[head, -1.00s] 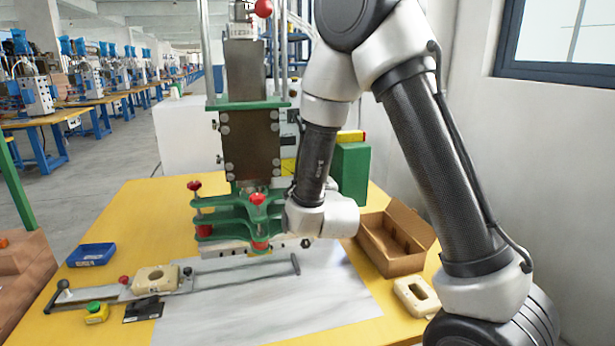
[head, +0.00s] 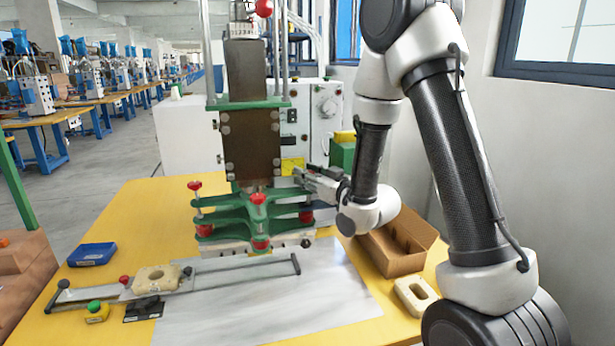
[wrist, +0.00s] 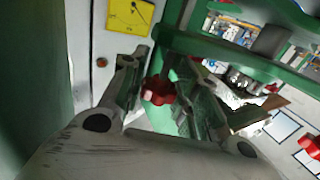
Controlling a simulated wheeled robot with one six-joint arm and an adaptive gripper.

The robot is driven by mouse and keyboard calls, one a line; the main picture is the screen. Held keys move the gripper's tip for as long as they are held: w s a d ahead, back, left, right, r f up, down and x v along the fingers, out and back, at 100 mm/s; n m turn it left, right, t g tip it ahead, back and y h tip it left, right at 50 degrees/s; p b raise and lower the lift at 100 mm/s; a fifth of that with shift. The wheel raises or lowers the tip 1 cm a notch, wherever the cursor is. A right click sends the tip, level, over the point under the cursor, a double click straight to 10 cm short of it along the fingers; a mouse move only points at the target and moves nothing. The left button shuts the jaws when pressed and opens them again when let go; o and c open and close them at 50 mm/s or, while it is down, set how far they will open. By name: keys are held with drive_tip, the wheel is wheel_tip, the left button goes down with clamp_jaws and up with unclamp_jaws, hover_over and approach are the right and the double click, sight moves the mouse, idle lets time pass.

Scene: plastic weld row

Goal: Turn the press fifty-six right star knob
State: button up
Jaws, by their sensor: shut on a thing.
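The press fifty-six (head: 252,150) has green plates (head: 235,215) low on its column, with red star knobs on posts at the left (head: 195,186), the front (head: 257,198) and the right. My gripper (head: 299,175) reaches in from the right at the right post. In the wrist view, my gripper (wrist: 157,92) is shut on the red right star knob (wrist: 158,90), which shows between the fingertips. In the head view my fingers hide this knob. A lower red piece (head: 306,215) shows under it on the same post.
A cardboard box (head: 395,262) stands on the yellow table (head: 125,215) below my wrist, with a beige part (head: 415,296) in front. A slide fixture with another beige part (head: 157,279) lies at the left front, near a blue tray (head: 92,254). A white cabinet (head: 322,110) stands behind.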

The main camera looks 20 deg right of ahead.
drive_tip(key=o, duration=1)
wheel_tip(320, 180, up, 10)
idle(0.3)
